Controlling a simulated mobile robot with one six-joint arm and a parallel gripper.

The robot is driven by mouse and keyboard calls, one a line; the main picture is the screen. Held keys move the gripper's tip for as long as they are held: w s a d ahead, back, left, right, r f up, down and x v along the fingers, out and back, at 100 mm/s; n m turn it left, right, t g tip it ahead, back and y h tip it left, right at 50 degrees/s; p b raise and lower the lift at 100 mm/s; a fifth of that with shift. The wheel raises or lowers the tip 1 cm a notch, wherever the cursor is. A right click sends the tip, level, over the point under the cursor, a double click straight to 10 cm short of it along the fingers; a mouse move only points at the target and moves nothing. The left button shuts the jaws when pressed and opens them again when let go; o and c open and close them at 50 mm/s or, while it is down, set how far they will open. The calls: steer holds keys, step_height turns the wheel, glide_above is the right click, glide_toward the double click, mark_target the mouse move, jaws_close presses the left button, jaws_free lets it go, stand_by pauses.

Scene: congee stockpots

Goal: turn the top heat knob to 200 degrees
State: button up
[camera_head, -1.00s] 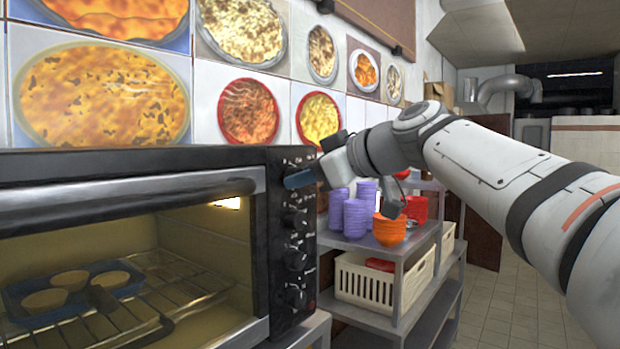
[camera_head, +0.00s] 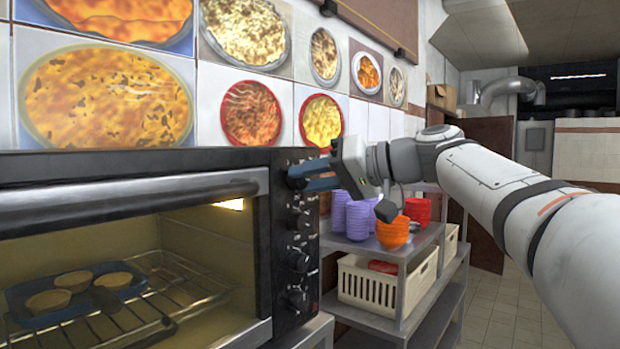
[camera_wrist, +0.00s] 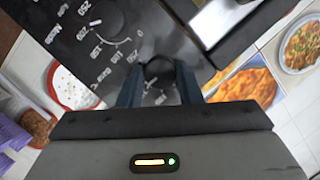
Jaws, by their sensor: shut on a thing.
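The black oven (camera_head: 130,165) stands at the left with a column of dark knobs down the right side of its front. My gripper (camera_head: 297,177) is at the top of that column, its blue fingers reaching in from the right. In the wrist view my gripper (camera_wrist: 158,82) has one finger on each side of the round top heat knob (camera_wrist: 159,70) and is shut on it. Printed numbers surround the knob, but its pointer is hard to read. In the head view the fingers mostly hide this knob. A second knob (camera_wrist: 100,18) shows beside it, untouched.
Lower knobs (camera_head: 299,262) sit just below my gripper. The oven's door handle (camera_head: 120,200) runs along the closed glass door; a blue tray (camera_head: 130,292) lies inside. To the right, a metal shelf (camera_head: 425,245) holds purple bowls (camera_head: 358,218), orange bowls (camera_head: 392,232) and a white basket (camera_head: 372,287).

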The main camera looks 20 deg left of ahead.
steer(key=m, duration=0.2)
steer(key=m+g+y, duration=0.1)
steer(key=m, duration=0.1)
steer(key=shift+w+y, duration=0.1)
steer(key=shift+y, duration=0.2)
stand_by(0.3)
steer(key=o, duration=1)
steer(key=shift+f, duration=0.1)
steer(key=shift+c, duration=0.2)
steer(key=shift+d, duration=0.1)
steer(key=d+b, duration=0.1)
steer(key=d, duration=0.6)
steer(key=shift+s+d+r, duration=0.3)
steer(key=shift+d+r, duration=0.05)
